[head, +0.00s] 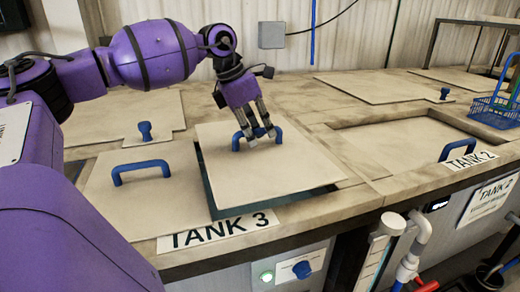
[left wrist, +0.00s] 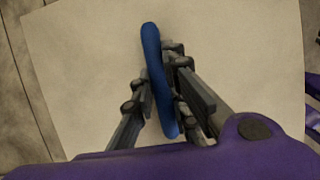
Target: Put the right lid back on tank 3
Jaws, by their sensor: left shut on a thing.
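The right lid (head: 265,170) of tank 3 is a pale square plate with a blue handle (head: 278,134). My left gripper (head: 257,134) is shut on that handle. The handle also shows between the fingers in the left wrist view (left wrist: 157,75), with the plate (left wrist: 85,60) beneath. The lid is over the right opening of tank 3 (head: 213,208), seemingly raised and out of line with it. Dark gaps show along its left and front right edges. The TANK 3 label (head: 220,231) lies in front. My right gripper is not in view.
The left lid (head: 120,200), with its own blue handle (head: 140,171), lies flat close beside. Tank 2 with a blue handle (head: 459,146) is at the right, near a blue wire basket (head: 495,110). Small blue knobs (head: 145,131) stand on covers behind.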

